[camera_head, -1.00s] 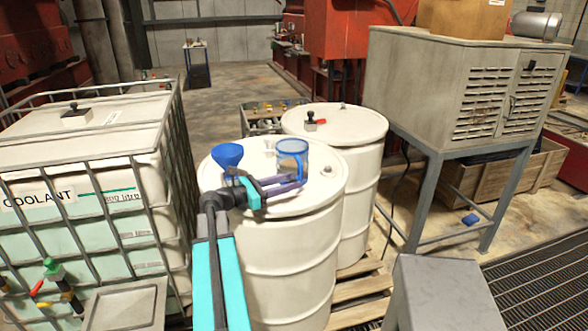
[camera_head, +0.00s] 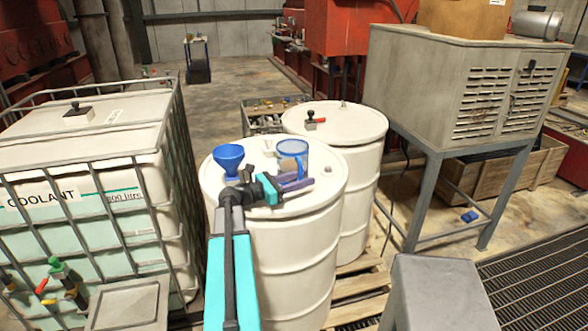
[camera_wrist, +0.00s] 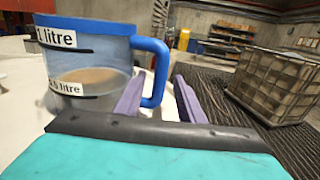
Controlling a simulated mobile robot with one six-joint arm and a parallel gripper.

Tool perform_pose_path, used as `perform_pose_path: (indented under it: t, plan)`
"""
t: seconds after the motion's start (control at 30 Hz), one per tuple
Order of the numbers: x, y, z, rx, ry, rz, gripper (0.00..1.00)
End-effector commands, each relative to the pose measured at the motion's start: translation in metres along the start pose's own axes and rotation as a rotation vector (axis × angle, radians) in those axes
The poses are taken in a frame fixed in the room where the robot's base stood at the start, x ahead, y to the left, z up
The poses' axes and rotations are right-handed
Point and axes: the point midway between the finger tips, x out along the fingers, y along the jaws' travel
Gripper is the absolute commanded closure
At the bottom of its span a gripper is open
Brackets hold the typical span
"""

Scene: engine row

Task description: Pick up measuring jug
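The measuring jug (camera_head: 293,150) is clear with a blue rim and blue handle, and stands upright on the near white drum (camera_head: 290,240). In the wrist view the jug (camera_wrist: 90,70) is at the left, with "1 litre" marked on it and something brownish visible through its wall. My gripper (camera_head: 300,181) is beside the jug, low near the drum top. In the wrist view the purple fingers of my gripper (camera_wrist: 159,88) are apart, with the jug's handle (camera_wrist: 157,75) appearing between them. I cannot tell whether either finger touches it.
A blue funnel (camera_head: 229,157) stands on the same drum, left of the jug. A second white drum (camera_head: 350,125) is behind. A caged coolant tank (camera_head: 90,150) is at the left and a grey cabinet (camera_head: 440,90) on legs at the right. A grey block (camera_head: 440,290) stands in front.

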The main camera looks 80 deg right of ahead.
Motion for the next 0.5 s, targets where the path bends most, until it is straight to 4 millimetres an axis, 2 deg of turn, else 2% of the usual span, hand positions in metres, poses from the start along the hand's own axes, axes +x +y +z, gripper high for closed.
perform_pose_path:
  t: [0.33,0.5]
  plan:
    - [0.0001,-0.0003,-0.0001,0.0,0.0,-0.001,0.66]
    - [0.0002,-0.0005,-0.0001,0.0,0.0,-0.001,0.95]
